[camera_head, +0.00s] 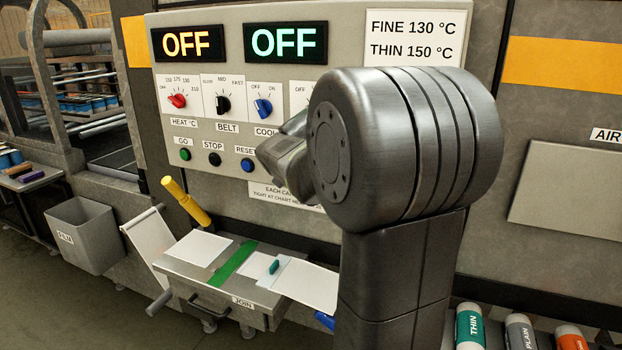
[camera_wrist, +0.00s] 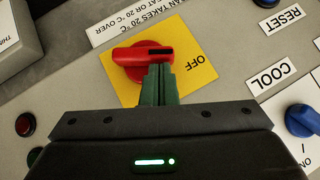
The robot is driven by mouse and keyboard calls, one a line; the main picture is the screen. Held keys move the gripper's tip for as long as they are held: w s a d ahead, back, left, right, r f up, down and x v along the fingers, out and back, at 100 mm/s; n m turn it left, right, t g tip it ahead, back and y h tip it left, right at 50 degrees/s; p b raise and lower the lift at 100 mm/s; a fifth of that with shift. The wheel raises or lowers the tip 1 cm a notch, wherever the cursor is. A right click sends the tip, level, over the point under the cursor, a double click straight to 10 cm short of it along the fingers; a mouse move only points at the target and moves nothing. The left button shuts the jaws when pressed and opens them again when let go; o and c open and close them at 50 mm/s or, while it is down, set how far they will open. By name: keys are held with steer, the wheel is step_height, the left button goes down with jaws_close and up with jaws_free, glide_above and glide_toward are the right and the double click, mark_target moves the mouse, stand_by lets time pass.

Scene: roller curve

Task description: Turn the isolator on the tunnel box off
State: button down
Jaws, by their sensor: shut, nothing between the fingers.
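The isolator is a red rotary knob (camera_wrist: 135,54) on a yellow plate in the wrist view. Its bar lies roughly across the picture, with a dark mark at its right end. The word OFF is printed on the plate, right of and below that end. My gripper (camera_wrist: 158,68) is shut and empty, with its green fingers upright in the picture. The fingertips overlap the lower right edge of the knob; I cannot tell whether they touch it. In the head view my arm hides the isolator and my fingertips.
The tunnel box panel carries a red heat knob (camera_head: 177,100), black belt knob (camera_head: 223,104), blue cool knob (camera_head: 263,107) and several push buttons. Both lit displays read OFF. A joining table (camera_head: 230,301) stands below, and a grey bin (camera_head: 88,236) is at left.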

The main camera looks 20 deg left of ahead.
steer(key=a+h, duration=0.1)
steer(key=n+h+b, duration=0.1)
steer(key=h, duration=0.1)
steer(key=shift+a+f+n+b, duration=0.25)
steer(key=shift+a+n+b, duration=0.05)
steer(key=shift+a, duration=0.2)
steer(key=shift+w, duration=0.1)
stand_by(0.4)
